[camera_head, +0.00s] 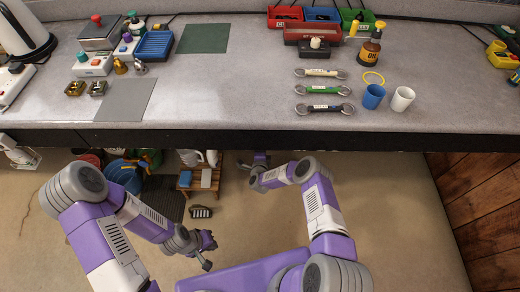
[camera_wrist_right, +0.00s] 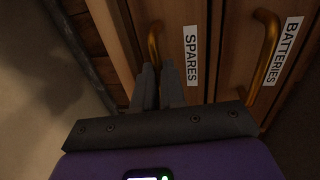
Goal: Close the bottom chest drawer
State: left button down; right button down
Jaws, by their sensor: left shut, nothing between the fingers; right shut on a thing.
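In the right wrist view, which is turned sideways, the drawer labelled SPARES (camera_wrist_right: 205,30) is a wooden front with a brass bar handle (camera_wrist_right: 153,38). It lies below the BATTERIES drawer (camera_wrist_right: 240,30), on the floor side, so it looks like the bottom one. I cannot tell how far out it stands. My right gripper (camera_wrist_right: 159,70) is shut on the SPARES handle, which runs between its fingers. In the head view my right gripper (camera_head: 255,161) is under the counter's front edge, and the chest is hidden. My left gripper (camera_head: 206,254) is shut and empty, low above the floor.
The counter (camera_head: 230,95) overhangs the right gripper; wrenches, cups and bins stand on it. Below are a small wooden stool (camera_head: 200,185), a brush (camera_head: 201,212) and buckets (camera_head: 122,172). A wooden panel (camera_head: 485,210) stands at right. The floor (camera_head: 400,220) between is clear.

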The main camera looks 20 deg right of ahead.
jog(key=c, duration=1.2)
grip_release()
jog(key=shift+w, duration=0.15)
jog(key=p+v, duration=0.3)
jog(key=v, duration=0.4)
jog(key=shift+s+r, duration=0.1)
jog(key=shift+s, duration=0.2)
jog(key=shift+s, duration=0.1)
